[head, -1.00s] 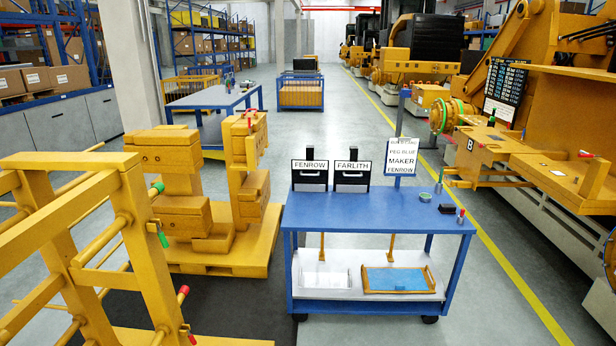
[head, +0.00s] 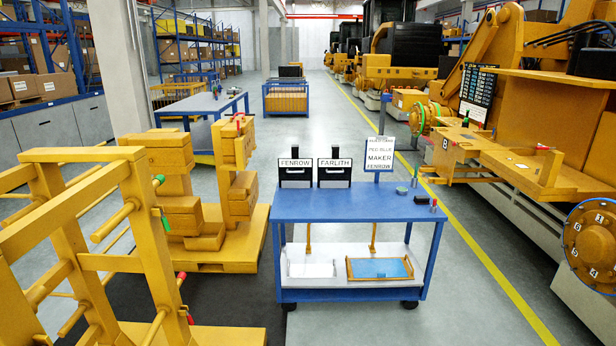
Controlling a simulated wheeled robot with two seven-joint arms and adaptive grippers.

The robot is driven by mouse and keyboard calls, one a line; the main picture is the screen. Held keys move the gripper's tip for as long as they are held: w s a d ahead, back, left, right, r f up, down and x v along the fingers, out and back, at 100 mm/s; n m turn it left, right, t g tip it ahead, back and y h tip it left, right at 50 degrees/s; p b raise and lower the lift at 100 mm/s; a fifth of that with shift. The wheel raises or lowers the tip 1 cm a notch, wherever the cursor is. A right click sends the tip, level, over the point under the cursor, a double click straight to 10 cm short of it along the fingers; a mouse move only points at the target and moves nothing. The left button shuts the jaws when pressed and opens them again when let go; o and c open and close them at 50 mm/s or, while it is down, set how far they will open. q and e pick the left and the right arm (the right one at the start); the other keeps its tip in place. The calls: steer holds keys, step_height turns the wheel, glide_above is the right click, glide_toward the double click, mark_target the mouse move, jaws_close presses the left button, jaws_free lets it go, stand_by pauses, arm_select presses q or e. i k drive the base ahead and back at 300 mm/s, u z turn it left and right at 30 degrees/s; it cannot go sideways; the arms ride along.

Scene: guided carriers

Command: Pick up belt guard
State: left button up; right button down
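I cannot tell which thing is the belt guard; no part is labelled so. A blue cart (head: 350,209) stands ahead. On its back edge are two black holders, marked FENROW (head: 295,171) and FARLITH (head: 334,171). A white sign (head: 380,154) beside them reads, in part, "PEG BLUE MAKER FENROW". A small green round item (head: 402,190), a dark item (head: 421,199) and a small red-topped item (head: 433,205) lie at the cart's right end. Neither of my grippers is in view.
A yellow frame with rods (head: 130,215) fills the left front; yellow blocks (head: 170,170) stand on a yellow pallet (head: 235,258). The cart's lower shelf holds a white tray (head: 312,269) and a blue-lined tray (head: 352,275). A numbered disc (head: 597,240) is at right. Floor right of the cart is clear.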

mark_target(295, 168)
steer(key=z, duration=0.4)
steer(key=i, duration=3.6)
steer(key=u, duration=0.5)
